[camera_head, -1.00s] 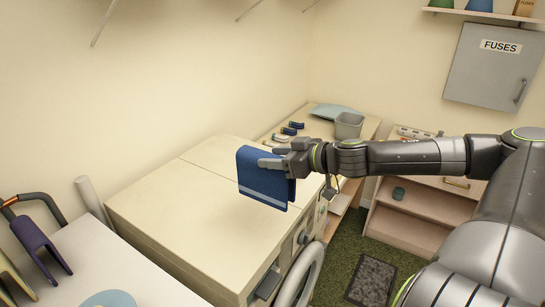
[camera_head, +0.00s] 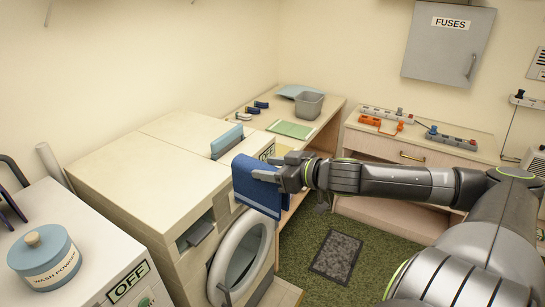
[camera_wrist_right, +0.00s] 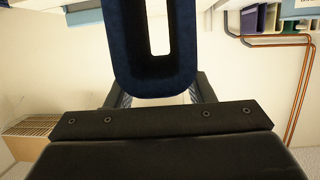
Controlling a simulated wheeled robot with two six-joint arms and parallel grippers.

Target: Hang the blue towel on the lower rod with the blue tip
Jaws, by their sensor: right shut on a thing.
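The blue towel (camera_head: 252,190) is folded over and hangs in the grip of my right gripper (camera_head: 272,175). It is held in the air in front of the washing machine's front edge. In the right wrist view the towel (camera_wrist_right: 122,60) shows end-on as a dark blue loop with a slot, between the fingers (camera_wrist_right: 160,92). A thin rod (camera_head: 47,14) is cut off by the top left edge of the head view. No blue tip shows, so I cannot tell which rod it is. My left gripper is not in view.
Below the towel is the washer with its round door (camera_head: 240,262). A wash powder tub (camera_head: 45,262) stands on the white machine at left. A bench (camera_head: 330,108) with a grey bin (camera_head: 308,104) stands behind. Green carpet (camera_head: 295,245) is open at centre right.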

